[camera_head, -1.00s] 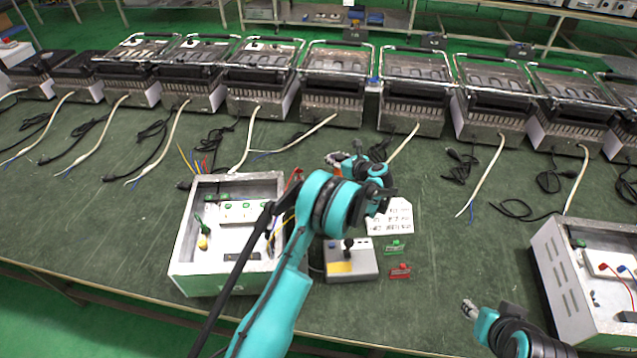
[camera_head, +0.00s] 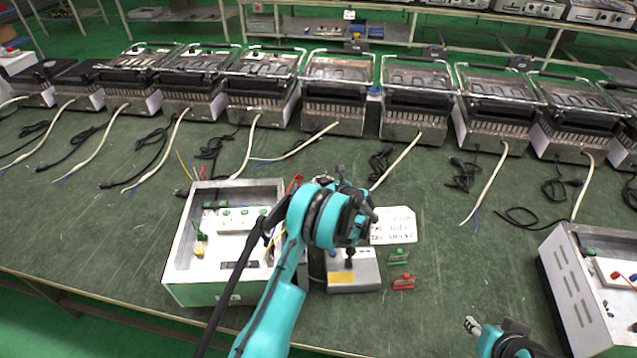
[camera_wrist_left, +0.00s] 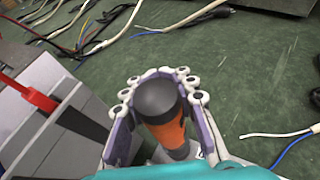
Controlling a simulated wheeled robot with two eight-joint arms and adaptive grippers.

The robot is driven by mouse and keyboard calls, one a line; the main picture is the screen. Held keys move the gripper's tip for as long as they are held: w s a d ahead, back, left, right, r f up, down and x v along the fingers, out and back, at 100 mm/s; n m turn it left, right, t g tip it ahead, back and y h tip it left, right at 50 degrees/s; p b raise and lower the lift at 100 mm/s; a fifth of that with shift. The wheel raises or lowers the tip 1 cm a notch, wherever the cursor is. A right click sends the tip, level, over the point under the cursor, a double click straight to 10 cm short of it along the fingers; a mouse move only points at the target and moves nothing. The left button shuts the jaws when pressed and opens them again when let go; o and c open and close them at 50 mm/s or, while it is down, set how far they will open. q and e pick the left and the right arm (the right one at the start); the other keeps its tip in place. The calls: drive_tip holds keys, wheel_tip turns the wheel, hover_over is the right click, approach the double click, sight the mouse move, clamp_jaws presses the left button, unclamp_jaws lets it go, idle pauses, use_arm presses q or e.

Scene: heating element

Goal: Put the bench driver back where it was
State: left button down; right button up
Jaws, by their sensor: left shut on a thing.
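The bench driver (camera_wrist_left: 168,133), with an orange and black handle, is between the fingers of my left gripper (camera_wrist_left: 160,82) in the left wrist view. The fingers are shut around the handle, and its black end faces the camera. In the head view my left gripper (camera_head: 340,178) is above the bench, behind the grey control box and beside the white card. The driver is hidden or too small to make out there. My right gripper (camera_head: 472,325) is low over the front of the bench, and its finger state is unclear.
An open white case (camera_head: 180,262) stands left of my left arm, another (camera_head: 570,290) at the far right. The grey control box (camera_head: 365,275), white card (camera_head: 400,222), green block (camera_head: 398,257) and red block (camera_head: 404,282) lie nearby. Grills (camera_head: 335,95) and cables line the back.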

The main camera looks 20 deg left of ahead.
use_arm(q)
drive_tip(key=shift+f, duration=0.35)
drive_tip(key=c, duration=1.7)
unclamp_jaws()
drive_tip(key=shift+f+b, duration=0.1)
drive_tip(key=shift+b, duration=0.25)
drive_tip(key=shift+c, duration=0.2)
drive_tip(key=o, duration=0.5)
drive_tip(key=shift+o, duration=0.2)
